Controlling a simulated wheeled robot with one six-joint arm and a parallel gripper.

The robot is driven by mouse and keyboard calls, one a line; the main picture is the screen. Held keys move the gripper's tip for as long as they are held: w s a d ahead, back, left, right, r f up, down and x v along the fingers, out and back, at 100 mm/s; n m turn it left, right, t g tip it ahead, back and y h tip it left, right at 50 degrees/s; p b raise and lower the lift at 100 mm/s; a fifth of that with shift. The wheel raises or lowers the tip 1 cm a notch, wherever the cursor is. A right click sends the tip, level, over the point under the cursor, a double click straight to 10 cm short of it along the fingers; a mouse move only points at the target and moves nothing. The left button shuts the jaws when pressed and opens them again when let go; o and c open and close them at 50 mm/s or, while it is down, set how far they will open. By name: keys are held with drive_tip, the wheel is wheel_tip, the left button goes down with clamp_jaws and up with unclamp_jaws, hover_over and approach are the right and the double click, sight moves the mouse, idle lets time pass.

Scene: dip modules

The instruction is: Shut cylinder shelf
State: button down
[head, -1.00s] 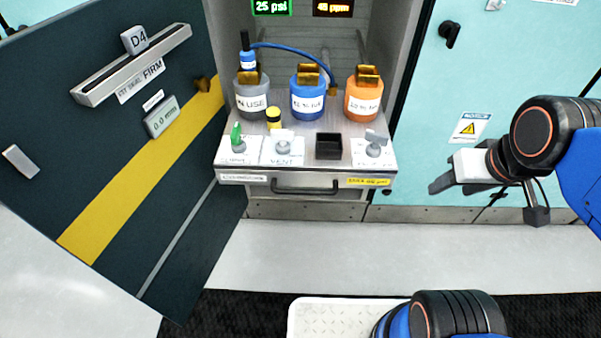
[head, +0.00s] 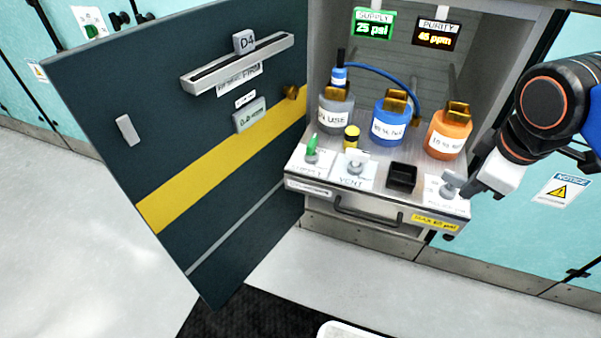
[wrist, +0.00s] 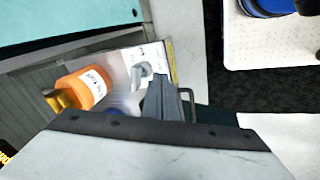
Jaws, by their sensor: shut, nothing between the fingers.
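The cylinder shelf (head: 322,172) is a grey metal pull-out shelf, standing out of the open cabinet, with a dark bar handle (head: 368,216) on its front. A grey cylinder (head: 336,115), a blue cylinder (head: 389,125) and an orange cylinder (head: 448,136) stand on it. The orange cylinder also shows in the wrist view (wrist: 90,88). My gripper (head: 468,193) is shut and empty at the shelf's right front corner, close to the grey valve knob (head: 449,181). I cannot tell whether it touches the shelf. In the wrist view the fingers (wrist: 163,97) hide part of the shelf.
The dark cabinet door (head: 180,150) with a yellow stripe stands wide open at the left. A green valve (head: 311,147), a yellow-topped item (head: 351,137) and a black box (head: 402,177) sit on the shelf. The light floor (head: 350,270) in front is clear.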

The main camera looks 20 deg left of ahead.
drive_tip(key=w+a+n, duration=0.1)
drive_tip(key=a+n, duration=0.4)
drive_tip(key=a, duration=0.2)
drive_tip(key=n, duration=1.7)
approach(296, 174)
drive_tip(key=s+r, duration=0.2)
drive_tip(key=s, duration=0.5)
drive_tip(key=shift+t, duration=0.4)
drive_tip(key=shift+w+d+f, duration=0.2)
drive_tip(key=shift+w+f, duration=1.7)
drive_tip(key=shift+f, duration=0.25)
drive_tip(key=shift+w+d+f, duration=0.2)
drive_tip(key=shift+w+f, duration=1.7)
drive_tip(key=shift+f, duration=0.25)
